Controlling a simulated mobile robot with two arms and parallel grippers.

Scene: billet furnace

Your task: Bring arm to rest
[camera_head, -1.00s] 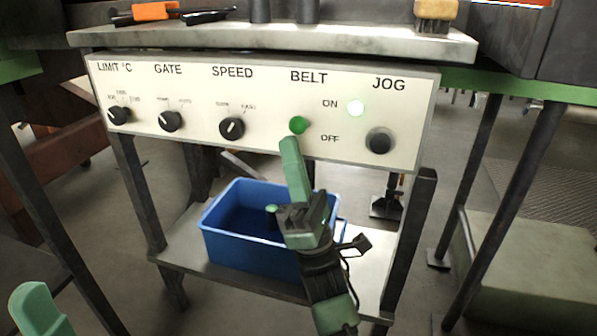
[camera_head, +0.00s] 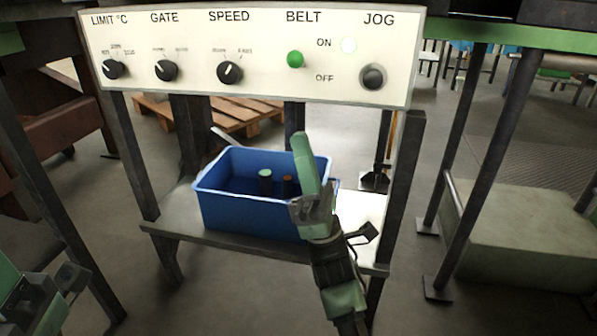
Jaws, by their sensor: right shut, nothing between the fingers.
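My right gripper (camera_head: 304,145) is shut and empty. Its green fingers point up in front of the right part of the blue bin, below the control panel (camera_head: 250,88) and apart from it. The panel carries the LIMIT, GATE and SPEED knobs, a green BELT button (camera_head: 295,59) and a dark JOG button (camera_head: 373,77).
The blue bin (camera_head: 250,217) stands on the lower shelf (camera_head: 225,243) and holds a few small cylinders. Dark table legs (camera_head: 470,170) and a pale block (camera_head: 530,235) stand at the right. A wooden pallet (camera_head: 225,115) lies behind. Floor at the lower centre-left is clear.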

